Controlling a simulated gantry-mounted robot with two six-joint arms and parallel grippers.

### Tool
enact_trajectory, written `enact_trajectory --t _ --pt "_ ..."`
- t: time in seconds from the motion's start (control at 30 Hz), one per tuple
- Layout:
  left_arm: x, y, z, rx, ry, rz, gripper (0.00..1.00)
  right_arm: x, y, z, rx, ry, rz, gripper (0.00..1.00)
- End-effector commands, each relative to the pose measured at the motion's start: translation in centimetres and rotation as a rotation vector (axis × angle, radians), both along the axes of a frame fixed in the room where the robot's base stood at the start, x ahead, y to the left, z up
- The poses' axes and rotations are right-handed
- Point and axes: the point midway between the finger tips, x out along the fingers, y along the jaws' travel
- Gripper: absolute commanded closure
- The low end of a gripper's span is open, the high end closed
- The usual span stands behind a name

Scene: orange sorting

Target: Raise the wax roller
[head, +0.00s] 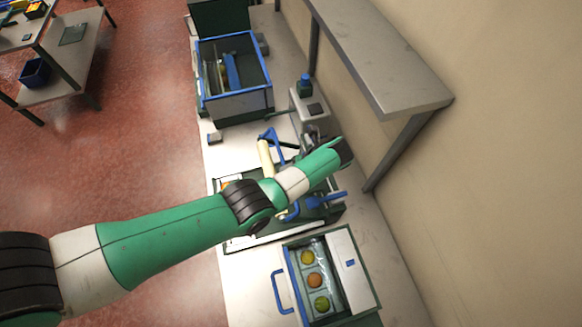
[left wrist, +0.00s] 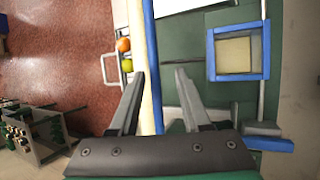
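The cream wax roller (head: 265,157) lies beside a blue frame (head: 270,134) on the green machine, and my left forearm covers part of that machine in the head view. In the left wrist view a long cream bar, which looks like the roller (left wrist: 147,100), runs beside a blue rail (left wrist: 153,65). My left gripper (left wrist: 160,73) is open, its two fingers apart. The bar and the rail show between the fingers, nearer the left finger. I cannot tell whether either finger touches them. My right gripper is in neither view.
A blue-rimmed bin (head: 234,94) stands at the back of the bench. A tray with several fruits (head: 315,280) and a blue handle (head: 281,292) sits at the front. A grey shelf (head: 385,55) overhangs the right side by the wall.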

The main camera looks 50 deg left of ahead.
Motion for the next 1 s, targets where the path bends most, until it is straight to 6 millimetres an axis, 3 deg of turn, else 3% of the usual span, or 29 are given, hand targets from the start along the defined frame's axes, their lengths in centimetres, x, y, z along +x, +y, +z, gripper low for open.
enact_trajectory --t 0.27,0.7,1.0 --pt "0.2 -0.4 0.9 0.001 0.000 0.000 0.53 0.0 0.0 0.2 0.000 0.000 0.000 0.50" --pt "2.2 -4.9 8.6 0.001 -0.002 -0.001 0.53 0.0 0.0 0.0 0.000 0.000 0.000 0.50" --pt "2.4 -5.6 10.0 0.001 0.001 -0.001 0.53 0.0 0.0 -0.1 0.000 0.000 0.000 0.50"
